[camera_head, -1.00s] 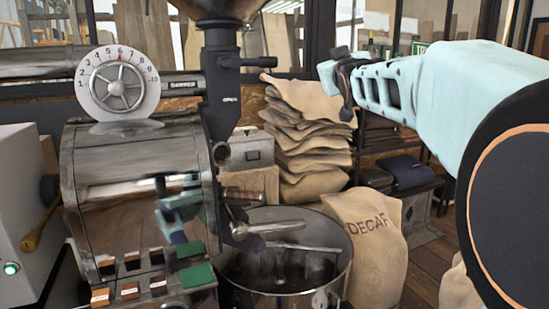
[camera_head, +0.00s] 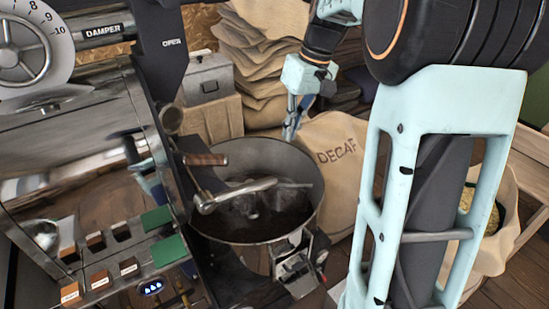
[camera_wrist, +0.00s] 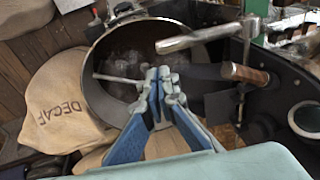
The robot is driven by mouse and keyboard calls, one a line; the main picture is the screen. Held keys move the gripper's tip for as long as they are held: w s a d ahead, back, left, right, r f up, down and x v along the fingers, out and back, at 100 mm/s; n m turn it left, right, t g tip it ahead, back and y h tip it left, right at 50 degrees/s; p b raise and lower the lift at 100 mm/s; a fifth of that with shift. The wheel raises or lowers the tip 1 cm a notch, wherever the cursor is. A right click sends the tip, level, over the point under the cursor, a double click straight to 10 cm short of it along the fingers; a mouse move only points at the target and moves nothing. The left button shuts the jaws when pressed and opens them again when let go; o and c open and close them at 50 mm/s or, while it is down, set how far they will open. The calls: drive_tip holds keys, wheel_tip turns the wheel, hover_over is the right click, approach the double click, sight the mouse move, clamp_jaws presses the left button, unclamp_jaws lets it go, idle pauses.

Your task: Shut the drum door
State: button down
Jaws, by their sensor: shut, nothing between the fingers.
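The roaster (camera_head: 90,190) fills the left of the head view. At its front, above the cooling pan, a dark metal part (camera_head: 199,177) juts out with a wooden handle (camera_head: 205,160); it looks like the drum door standing out from the front, though its edges are hard to make out. The wooden handle also shows in the wrist view (camera_wrist: 246,74), right of my fingers. My gripper (camera_head: 291,122) is shut and empty, beyond the far rim of the pan, right of the handle and apart from it. In the wrist view my gripper (camera_wrist: 160,72) overlaps the pan.
The round cooling pan (camera_head: 307,170) has a metal arm (camera_head: 236,193) across it. A DECAF sack (camera_head: 335,150) stands right of the pan. Stacked sacks (camera_head: 262,45) and a grey metal box (camera_head: 207,80) are behind. My arm covers the right side of the head view.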

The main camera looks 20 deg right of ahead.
sight(275, 178)
drive_tip(key=x, duration=1.3)
drive_tip(key=shift+a+f+p, duration=0.1)
drive_tip(key=shift+f+p, duration=0.25)
drive_tip(key=shift+p, duration=0.05)
drive_tip(key=shift+f, duration=0.2)
drive_tip(key=s+a+f+g+y+b, duration=0.1)
drive_tip(key=a+f+g+y+b, duration=0.15)
drive_tip(key=f+y+b, duration=0.9)
drive_tip(key=s+a+f+m+g+y+b, duration=0.1)
drive_tip(key=s+a+f+y+b, duration=0.3)
drive_tip(key=a+f+b, duration=0.3)
drive_tip(key=shift+a+f+m, duration=0.3)
drive_tip(key=shift+a+f, duration=0.95)
drive_tip(key=shift+a, duration=1.5)
